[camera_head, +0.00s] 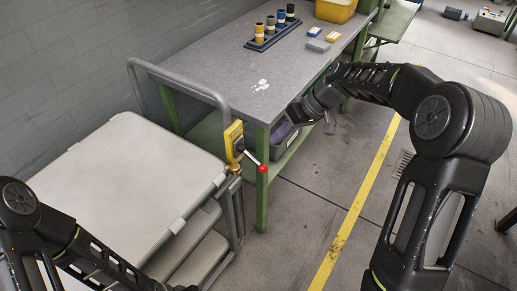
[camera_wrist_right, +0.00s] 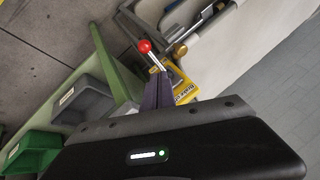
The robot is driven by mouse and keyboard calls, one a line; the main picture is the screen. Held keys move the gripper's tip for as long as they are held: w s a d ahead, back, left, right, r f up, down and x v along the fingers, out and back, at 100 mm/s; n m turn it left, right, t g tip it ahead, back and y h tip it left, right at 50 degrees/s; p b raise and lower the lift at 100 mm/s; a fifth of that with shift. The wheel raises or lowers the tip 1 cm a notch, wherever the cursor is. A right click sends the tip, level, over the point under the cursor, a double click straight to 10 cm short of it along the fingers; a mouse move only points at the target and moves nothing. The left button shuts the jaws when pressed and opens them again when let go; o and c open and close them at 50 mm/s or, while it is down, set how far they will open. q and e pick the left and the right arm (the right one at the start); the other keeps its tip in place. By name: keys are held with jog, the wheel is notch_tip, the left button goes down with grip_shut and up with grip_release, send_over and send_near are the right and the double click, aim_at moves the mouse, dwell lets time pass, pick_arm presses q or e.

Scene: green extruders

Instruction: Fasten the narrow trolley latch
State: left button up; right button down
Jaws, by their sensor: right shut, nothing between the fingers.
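The latch shows in the head view as a yellow plate (camera_head: 234,140) on the trolley's corner by the table leg. Its metal lever ends in a red ball (camera_head: 263,168) that points right and slightly down. In the right wrist view the red ball (camera_wrist_right: 144,46) and lever lie just beyond my fingertips, with the yellow plate (camera_wrist_right: 182,84) behind them. My right gripper (camera_wrist_right: 157,88) is shut and empty, apart from the ball. In the head view it is right of and above the lever, partly hidden by my wrist. My left arm shows at lower left, its gripper out of frame.
The grey trolley (camera_head: 120,180) with a tube handle stands against the workbench (camera_head: 200,65). A green bench leg (camera_head: 262,200) is close to the ball. Bins sit on the bench's lower shelf. Open floor with a yellow line (camera_head: 350,220) lies to the right.

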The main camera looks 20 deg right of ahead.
aim_at(237, 171)
jog(key=p+x, duration=0.1)
jog(key=x, duration=0.8)
jog(key=shift+w+a+f+p, duration=0.1)
jog(key=shift+a+f+p, duration=0.1)
jog(key=shift+p, duration=0.15)
jog(key=a, duration=0.1)
jog(key=a+p, duration=0.1)
jog(key=a, duration=0.1)
jog(key=shift+s+a+f, duration=0.1)
jog(key=shift+s+f, duration=0.15)
jog(key=shift+s, duration=0.1)
jog(key=shift+a+f, duration=0.2)
jog(key=shift+a, duration=0.1)
jog(key=shift+s+a, duration=0.1)
jog(key=s+a+b, duration=0.1)
jog(key=a, duration=0.1)
jog(key=s+a+b, duration=0.2)
jog(key=shift+s+f, duration=0.15)
jog(key=shift+s+a, duration=0.1)
